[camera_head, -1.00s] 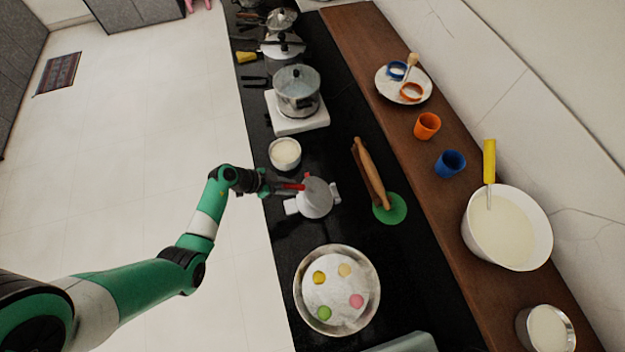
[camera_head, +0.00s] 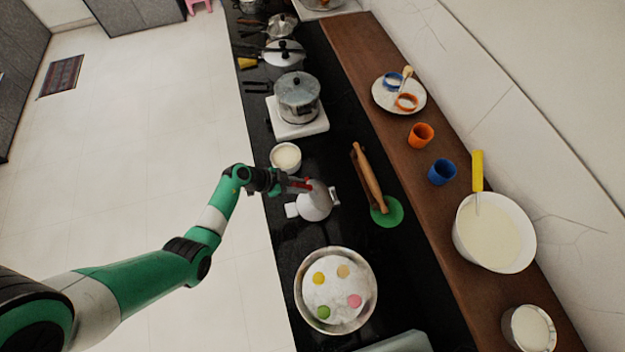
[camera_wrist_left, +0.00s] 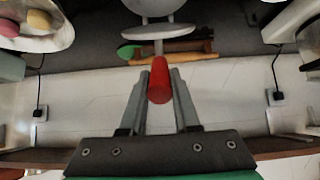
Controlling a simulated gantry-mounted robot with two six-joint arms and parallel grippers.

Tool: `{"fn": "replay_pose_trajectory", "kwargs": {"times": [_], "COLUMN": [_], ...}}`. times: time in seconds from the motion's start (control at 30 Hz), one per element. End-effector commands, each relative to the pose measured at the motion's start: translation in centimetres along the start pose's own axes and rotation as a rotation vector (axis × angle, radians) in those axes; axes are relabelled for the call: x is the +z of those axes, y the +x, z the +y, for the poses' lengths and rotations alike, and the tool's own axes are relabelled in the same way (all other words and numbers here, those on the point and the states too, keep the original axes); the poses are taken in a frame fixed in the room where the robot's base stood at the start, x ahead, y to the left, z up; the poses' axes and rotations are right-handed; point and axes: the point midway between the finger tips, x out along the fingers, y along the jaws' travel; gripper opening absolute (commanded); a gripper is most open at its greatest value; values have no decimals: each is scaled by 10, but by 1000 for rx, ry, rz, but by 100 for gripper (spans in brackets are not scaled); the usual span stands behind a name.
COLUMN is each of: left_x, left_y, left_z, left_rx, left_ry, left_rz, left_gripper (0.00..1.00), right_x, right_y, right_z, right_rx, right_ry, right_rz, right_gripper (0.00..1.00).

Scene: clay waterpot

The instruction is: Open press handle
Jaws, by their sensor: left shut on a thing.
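The press is a small white and grey appliance (camera_head: 315,204) on the black counter. Its red handle (camera_head: 300,185) points left toward my arm. My left gripper (camera_head: 283,183) is at this handle. In the left wrist view the red handle (camera_wrist_left: 159,82) lies between the two fingers of my left gripper (camera_wrist_left: 158,90), which are shut on it. The grey round part of the press (camera_wrist_left: 155,8) is at the top of that view, partly cut off. My right gripper does not show.
A bowl with colored dough balls (camera_head: 367,310) stands in front of the press. A small white bowl (camera_head: 285,157) and a pot (camera_head: 298,100) on a white stove stand behind it. A rolling pin (camera_head: 368,175) and green disc (camera_head: 388,214) lie to the right.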

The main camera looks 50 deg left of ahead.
Motion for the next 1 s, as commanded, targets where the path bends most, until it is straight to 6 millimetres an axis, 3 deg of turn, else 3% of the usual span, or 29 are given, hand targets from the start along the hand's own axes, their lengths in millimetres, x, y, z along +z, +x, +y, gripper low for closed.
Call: {"fn": "replay_pose_trajectory", "kwargs": {"times": [0.27,0.7,1.0], "left_x": [-2,-34,-36], "left_y": [0,7,9], "left_z": [0,0,0], "left_rx": [-1,1,0], "left_ry": [1,0,0], "left_rz": [2,1,2], "left_gripper": [10,10,10], "right_x": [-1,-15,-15], "right_y": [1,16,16], "right_z": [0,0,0], "right_rx": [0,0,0], "right_ry": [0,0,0], "right_rz": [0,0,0], "right_gripper": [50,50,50]}}
